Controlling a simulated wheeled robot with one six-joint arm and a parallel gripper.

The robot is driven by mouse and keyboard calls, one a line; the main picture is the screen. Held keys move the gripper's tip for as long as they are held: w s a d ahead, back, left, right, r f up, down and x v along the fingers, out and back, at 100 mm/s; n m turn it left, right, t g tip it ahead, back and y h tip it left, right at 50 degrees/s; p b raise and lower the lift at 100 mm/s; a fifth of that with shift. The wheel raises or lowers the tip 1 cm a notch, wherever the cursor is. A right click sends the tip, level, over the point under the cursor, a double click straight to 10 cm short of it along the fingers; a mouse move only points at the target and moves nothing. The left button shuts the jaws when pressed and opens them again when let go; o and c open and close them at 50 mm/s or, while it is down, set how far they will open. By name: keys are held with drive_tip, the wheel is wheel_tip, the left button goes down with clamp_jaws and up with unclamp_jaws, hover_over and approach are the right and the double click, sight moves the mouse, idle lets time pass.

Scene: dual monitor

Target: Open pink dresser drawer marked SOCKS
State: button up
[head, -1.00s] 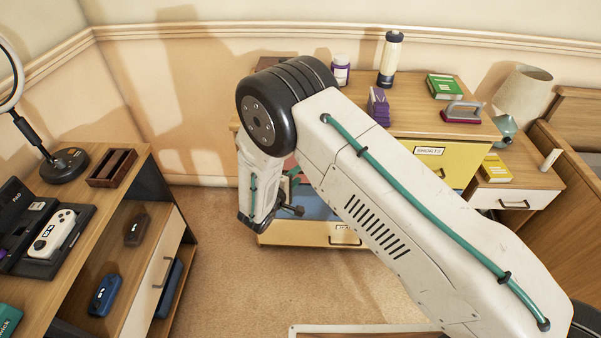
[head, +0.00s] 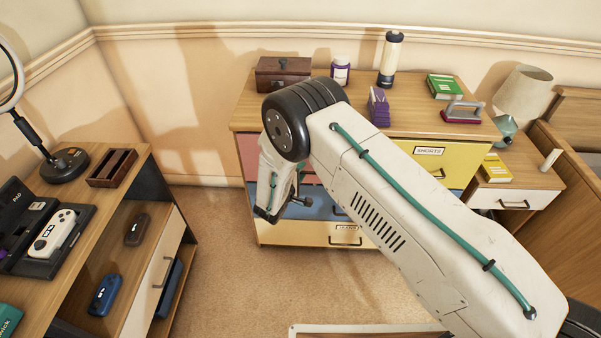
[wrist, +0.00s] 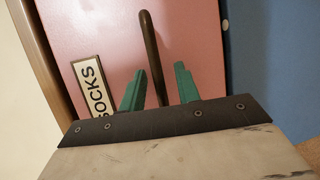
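The pink drawer (head: 250,152) is at the top left of the wooden dresser (head: 245,118), largely behind my arm in the head view. It looks closed. In the wrist view, the pink drawer front (wrist: 90,30) fills much of the picture, with a SOCKS label (wrist: 93,88) at lower left. A dark bar handle (wrist: 150,45) stands out between the two green fingers of my gripper (wrist: 160,85). The fingers are apart, one on each side of the handle, with gaps visible. Whether the handle lies fully between the tips in depth is hard to tell.
A yellow SHORTS drawer (head: 440,160) is at right, a blue drawer (head: 325,207) below. A desk (head: 125,165) is at left. Carpet (head: 215,255) is clear between.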

clamp_jaws()
drive_tip(key=shift+s, duration=0.1)
